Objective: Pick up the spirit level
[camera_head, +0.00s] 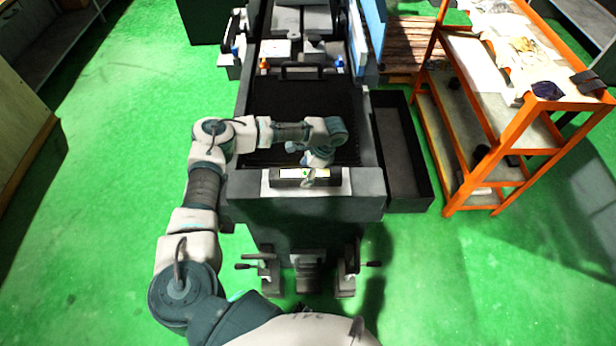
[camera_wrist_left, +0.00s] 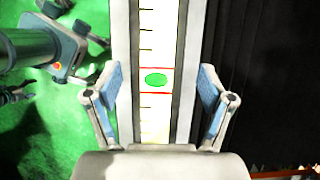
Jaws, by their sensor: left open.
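The spirit level (camera_head: 290,174) lies on the light plate at the near end of the machine bed. In the left wrist view the level (camera_wrist_left: 157,40) fills the middle, with a pale scale, red lines and a green bubble. My left gripper (camera_head: 309,179) is over it in the head view, near its middle. In the left wrist view the gripper's fingers (camera_wrist_left: 154,105) are open, one on each side of the level. Whether they touch it, I cannot tell. My right gripper is not in view.
The dark machine (camera_head: 305,208) stands ahead, with handwheels and levers (camera_head: 308,272) low on its front. A black open tray (camera_head: 408,207) is attached at its right. An orange shelf rack (camera_head: 510,130) stands further right. Green floor is clear at the left.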

